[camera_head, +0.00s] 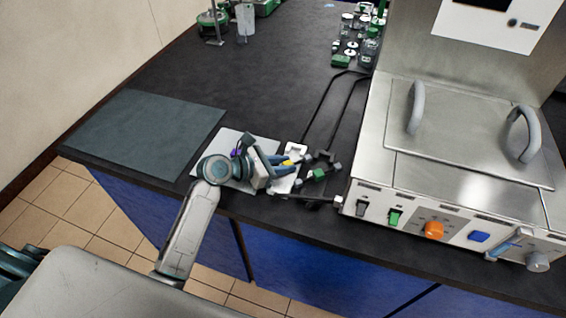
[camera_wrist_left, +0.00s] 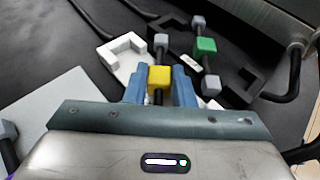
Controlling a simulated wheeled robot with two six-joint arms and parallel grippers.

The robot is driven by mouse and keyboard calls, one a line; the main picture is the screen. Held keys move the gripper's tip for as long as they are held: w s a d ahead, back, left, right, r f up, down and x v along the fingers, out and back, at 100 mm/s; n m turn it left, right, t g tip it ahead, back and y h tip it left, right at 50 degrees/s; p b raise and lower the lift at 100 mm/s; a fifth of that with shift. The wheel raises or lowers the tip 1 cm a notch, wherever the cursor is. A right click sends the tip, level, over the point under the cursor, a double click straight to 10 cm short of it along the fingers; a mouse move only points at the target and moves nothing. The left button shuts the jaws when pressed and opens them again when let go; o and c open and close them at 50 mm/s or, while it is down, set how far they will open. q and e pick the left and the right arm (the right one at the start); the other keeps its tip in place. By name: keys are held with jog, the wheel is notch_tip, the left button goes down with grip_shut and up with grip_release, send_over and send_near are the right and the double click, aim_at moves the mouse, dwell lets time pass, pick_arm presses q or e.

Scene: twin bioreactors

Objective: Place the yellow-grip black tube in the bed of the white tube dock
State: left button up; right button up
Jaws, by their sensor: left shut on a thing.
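The yellow grip (camera_wrist_left: 159,77) of the black tube sits between the two blue fingers of my left gripper (camera_wrist_left: 160,88), which is shut on it. A grey end of this tube (camera_wrist_left: 161,41) points away from the gripper in the wrist view. In the head view the yellow grip (camera_head: 287,162) shows at the tips of my left gripper (camera_head: 284,164). The white tube dock (camera_wrist_left: 124,58) lies under and around the held tube; its near part is partly hidden by the fingers. I cannot tell whether the tube touches the bed. My right gripper is not in view.
A green-grip tube (camera_wrist_left: 204,47) with grey ends lies beside it, at a black dock (camera_wrist_left: 240,90). A pale pad (camera_head: 226,138) lies under my left wrist. Black cables (camera_head: 324,95) run behind, and a steel bath (camera_head: 390,130) stands at right. A dark mat (camera_head: 145,125) is at left.

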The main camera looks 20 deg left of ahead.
pick_arm(q)
jog(key=shift+f, duration=0.2)
jog(key=o, duration=1)
jog(key=shift+r, duration=0.1)
jog(key=b+v, duration=0.1)
jog(key=v, duration=1.1)
jog(key=shift+d+r, duration=0.1)
